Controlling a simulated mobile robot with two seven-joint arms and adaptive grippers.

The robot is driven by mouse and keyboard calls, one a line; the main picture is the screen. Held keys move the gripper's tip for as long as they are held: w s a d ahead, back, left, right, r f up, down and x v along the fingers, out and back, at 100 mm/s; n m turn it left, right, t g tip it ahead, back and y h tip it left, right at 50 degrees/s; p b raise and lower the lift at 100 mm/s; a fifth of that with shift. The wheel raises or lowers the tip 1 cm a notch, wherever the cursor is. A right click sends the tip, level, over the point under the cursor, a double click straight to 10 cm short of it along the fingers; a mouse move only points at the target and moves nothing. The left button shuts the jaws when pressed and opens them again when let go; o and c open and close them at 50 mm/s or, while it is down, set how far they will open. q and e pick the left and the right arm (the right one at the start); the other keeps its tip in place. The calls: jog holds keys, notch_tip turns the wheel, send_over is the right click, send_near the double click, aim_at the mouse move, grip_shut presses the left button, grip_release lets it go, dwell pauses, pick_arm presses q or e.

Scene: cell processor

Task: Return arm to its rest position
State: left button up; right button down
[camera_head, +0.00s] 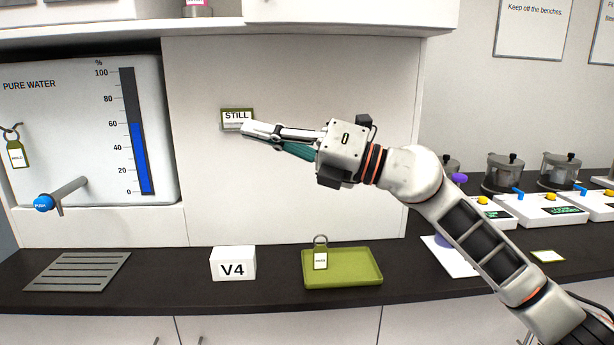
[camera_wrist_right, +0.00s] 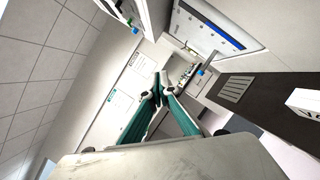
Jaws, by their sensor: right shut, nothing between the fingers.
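My right arm comes in from the lower right of the head view and reaches left across the pale wall panel. Its gripper (camera_head: 250,132) points left, with the fingertips just below and in front of the STILL sign (camera_head: 237,115); I cannot tell if they touch it. In the right wrist view the fingers (camera_wrist_right: 161,80) are together at the tips, with nothing between them. My left gripper is in neither view.
Below on the dark counter (camera_head: 180,297) are a grey slatted plate (camera_head: 78,271), a white V4 block (camera_head: 233,263) and a green tray (camera_head: 358,278) with a tag (camera_head: 320,260). A PURE WATER panel (camera_head: 40,130) with a tap (camera_head: 62,195) is left. Several white devices (camera_head: 545,212) stand right.

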jog(key=d+f+m+t+h, duration=0.4)
jog(key=d+f+m, duration=0.2)
jog(key=f+m, duration=0.5)
jog(key=d+f+m+t+h, duration=0.3)
jog(key=d+f+m+t, duration=0.4)
jog(key=f, duration=0.8)
jog(key=d+f+m+t+h, duration=0.2)
jog(key=d+f+m+h, duration=0.2)
jog(key=f+m, duration=0.75)
jog(key=s+d+f+m+g+h, duration=0.2)
jog(key=s+d+f, duration=0.1)
jog(key=s+f, duration=0.5)
jog(key=s+d+f+m+g+h, duration=0.2)
jog(key=s+f, duration=0.6)
jog(key=f, duration=0.5)
jog(key=s+d+f+m+g+h, duration=0.2)
jog(key=s+d+f, duration=0.4)
jog(key=s+f, duration=0.3)
jog(key=shift+f+m+g, duration=0.7)
jog(key=shift+f+m, duration=0.15)
jog(key=shift+m, duration=0.1)
